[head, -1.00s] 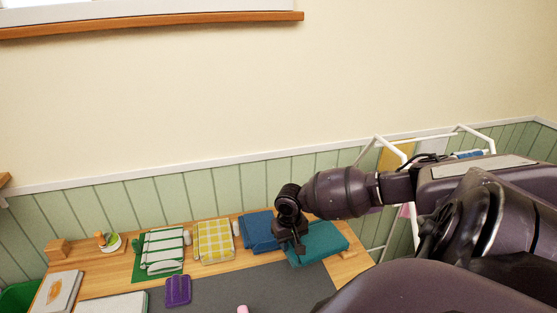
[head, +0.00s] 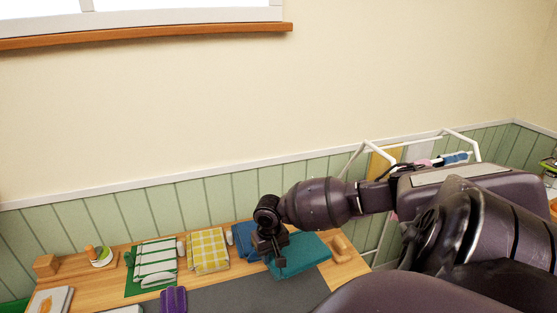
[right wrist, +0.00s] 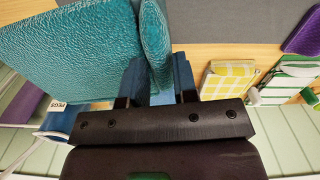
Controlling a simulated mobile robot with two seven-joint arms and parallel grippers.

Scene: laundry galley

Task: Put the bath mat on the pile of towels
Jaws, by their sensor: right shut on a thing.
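The teal, thickly textured folded cloth, which I take to be the bath mat (head: 303,257), lies at the right end of the wooden counter. It fills the upper left of the right wrist view (right wrist: 60,50). My right gripper (head: 274,256) is shut on its left edge; a narrow teal fold shows between the fingers in the right wrist view (right wrist: 155,97). Blue folded cloth, seemingly the pile of towels (head: 242,240), is just left of the mat, partly hidden by the gripper. I cannot tell whether the mat is raised. My left gripper is not in view.
A yellow checked towel (head: 208,252) and a green-and-white striped cloth (head: 155,263) lie further left. A purple item (head: 174,300) is in front. A wooden block (head: 342,248) sits right of the mat. A white drying rack (head: 352,160) stands behind my arm.

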